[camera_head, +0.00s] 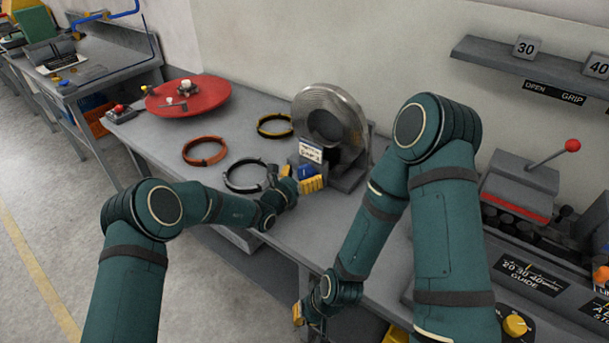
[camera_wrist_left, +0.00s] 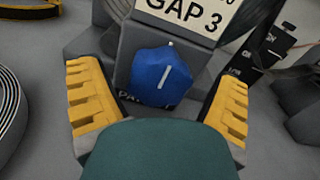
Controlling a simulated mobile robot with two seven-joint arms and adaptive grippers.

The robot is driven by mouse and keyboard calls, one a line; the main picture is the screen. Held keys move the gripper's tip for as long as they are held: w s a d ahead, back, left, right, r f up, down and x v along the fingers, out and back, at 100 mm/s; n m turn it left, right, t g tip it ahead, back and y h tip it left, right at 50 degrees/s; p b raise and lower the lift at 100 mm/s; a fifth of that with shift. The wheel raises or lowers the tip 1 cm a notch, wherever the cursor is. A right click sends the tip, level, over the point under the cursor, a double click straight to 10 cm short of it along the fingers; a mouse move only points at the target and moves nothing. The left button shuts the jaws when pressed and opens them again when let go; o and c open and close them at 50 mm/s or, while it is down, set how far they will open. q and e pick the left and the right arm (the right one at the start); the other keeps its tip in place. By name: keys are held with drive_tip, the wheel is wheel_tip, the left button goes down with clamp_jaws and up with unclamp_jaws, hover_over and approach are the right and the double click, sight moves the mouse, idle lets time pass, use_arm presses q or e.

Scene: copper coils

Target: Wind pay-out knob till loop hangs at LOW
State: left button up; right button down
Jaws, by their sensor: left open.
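The blue pay-out knob (camera_wrist_left: 162,76) has a white line on top and sits on a grey block below a "GAP 3" sign. It also shows in the head view (camera_head: 306,171). My left gripper (camera_wrist_left: 157,95) is open, with one yellow finger on each side of the knob and a visible space between each finger and the knob. In the head view the left gripper (camera_head: 304,183) is at the knob's block. The lettering under the knob is mostly hidden. My right gripper (camera_head: 299,314) is low near the table's front edge, its jaws unclear. I cannot make out a hanging loop or LOW mark.
A large metal coil (camera_head: 325,98) stands behind the knob. Orange (camera_head: 204,150), yellow-black (camera_head: 274,125) and dark (camera_head: 232,180) rings lie on the table, with a red disc (camera_head: 190,97) at the far left. A machine with a red-ball lever (camera_head: 548,157) stands at right.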

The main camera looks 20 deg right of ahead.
use_arm(q)
drive_tip(key=c, duration=1.2)
drive_tip(key=shift+m, duration=0.4)
drive_tip(key=m+b, duration=0.1)
drive_tip(key=m, duration=0.1)
drive_tip(key=shift+f+m, duration=0.1)
drive_tip(key=shift+m, duration=0.3)
drive_tip(key=m+b, duration=0.1)
drive_tip(key=m, duration=0.2)
drive_tip(key=shift+s+m, duration=0.1)
drive_tip(key=shift+m, duration=0.2)
drive_tip(key=shift+d+m+b, duration=0.1)
drive_tip(key=shift+m+b, duration=0.85)
drive_tip(key=shift+m, duration=0.65)
drive_tip(key=shift+m, duration=0.3)
